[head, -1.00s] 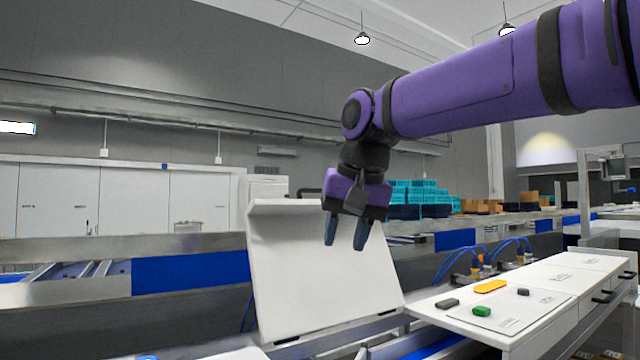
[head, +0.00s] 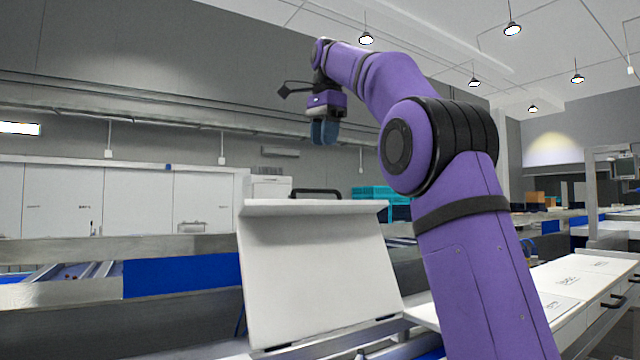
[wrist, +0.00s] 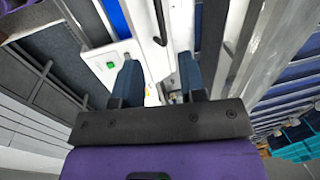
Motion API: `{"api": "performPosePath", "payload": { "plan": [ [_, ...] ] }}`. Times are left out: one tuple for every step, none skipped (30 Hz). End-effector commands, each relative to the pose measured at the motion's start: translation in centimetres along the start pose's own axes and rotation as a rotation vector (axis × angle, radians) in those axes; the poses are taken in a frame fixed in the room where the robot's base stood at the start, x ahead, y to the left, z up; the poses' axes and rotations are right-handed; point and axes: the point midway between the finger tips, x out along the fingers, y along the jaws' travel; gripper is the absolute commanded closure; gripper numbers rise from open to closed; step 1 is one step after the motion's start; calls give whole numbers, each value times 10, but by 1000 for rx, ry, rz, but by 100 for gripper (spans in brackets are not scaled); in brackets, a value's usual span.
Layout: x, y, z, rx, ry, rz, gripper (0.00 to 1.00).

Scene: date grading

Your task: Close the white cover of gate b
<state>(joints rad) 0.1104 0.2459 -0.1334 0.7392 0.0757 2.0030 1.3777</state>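A white cover (head: 318,275) stands raised and leaning back, with a folded lip along its top edge, in the middle of the head view. A black handle (head: 316,192) shows just behind that top edge. The view carries no readable gate letter on it. My gripper (head: 323,143) is above the cover in the picture, fingers pointing down, apart from it. In the wrist view the two fingers (wrist: 158,82) are spread with nothing held between them. A white strip with a dark handle (wrist: 160,22) shows beyond the fingertips; I cannot tell for sure that it is the cover.
My arm hides much of the right side. White closed panels with black handles (head: 613,302) run along the right. Teal crates (head: 368,195) stand behind. A metal rail (head: 60,297) and a blue panel (head: 180,275) lie left. The air above the cover is clear.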

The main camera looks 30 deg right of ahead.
Motion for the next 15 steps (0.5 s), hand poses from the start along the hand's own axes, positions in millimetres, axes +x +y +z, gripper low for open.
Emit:
{"api": "performPosePath", "payload": {
  "plan": [
    [1, 0, 0, 5, 0, 1, 62],
    [3, 0, 0, 6, 0, 2, 62],
    [5, 0, 0, 6, 0, 2, 62],
    [7, 0, 0, 6, 0, 2, 62],
    [9, 0, 0, 5, 0, 2, 62],
    [13, 0, 0, 5, 0, 3, 62],
    [17, 0, 0, 5, 0, 3, 62],
    [20, 0, 0, 5, 0, 3, 62],
    [25, 1, 0, 4, 0, 2, 62],
    [28, 1, 0, 4, 0, 2, 62],
    [33, 1, 0, 4, 0, 3, 62],
    [39, 0, 0, 4, 0, 3, 62],
    [43, 1, 0, 4, 0, 3, 62],
    [47, 1, 0, 4, 0, 2, 62],
    [53, 1, 0, 4, 0, 2, 62]
  ]
}}
